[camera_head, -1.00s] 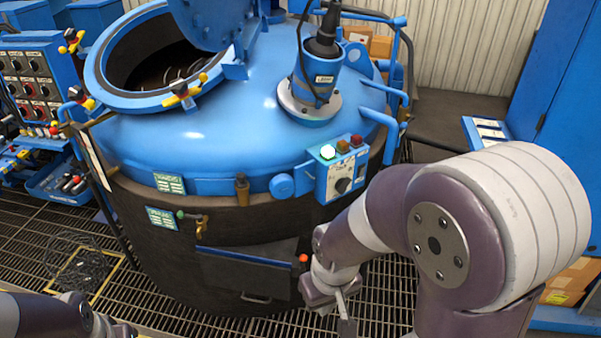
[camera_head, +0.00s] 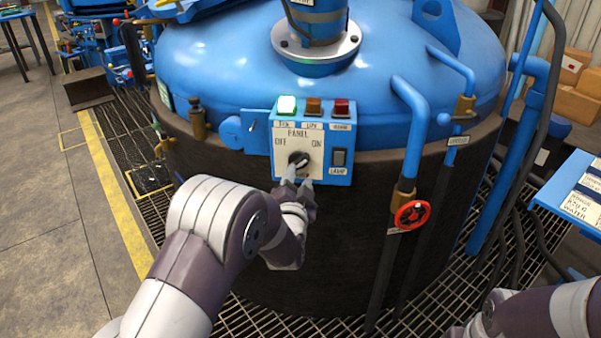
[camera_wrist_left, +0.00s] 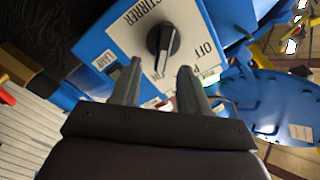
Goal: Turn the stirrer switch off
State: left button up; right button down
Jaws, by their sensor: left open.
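The stirrer switch is a black rotary knob (camera_head: 299,160) on a white plate of the blue control panel (camera_head: 338,150), between the words OFF and ON. In the left wrist view the knob (camera_wrist_left: 164,42) shows close up, with STIRRER and OFF lettering by it. Which word it points to is unclear. My left gripper (camera_head: 297,181) is at the panel just below the knob. In the wrist view its two fingers (camera_wrist_left: 161,70) are apart, with the knob just beyond the tips and nothing between them. My right gripper is not in view; part of my right arm shows at the lower right.
A lamp rocker (camera_head: 339,158) sits right of the knob. Pipes and a red valve wheel (camera_head: 412,215) stand further right.

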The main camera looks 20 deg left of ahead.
aim_at(298, 167)
pick_arm(q)
jog(key=w, duration=0.2)
jog(key=w+a, duration=0.1)
jog(key=w, duration=0.2)
jog(key=shift+w+a+f, duration=0.1)
jog(key=shift+w+a, duration=0.05)
jog(key=shift+w, duration=0.05)
jog(key=shift+a, duration=0.1)
jog(key=shift+s, duration=0.1)
grip_shut()
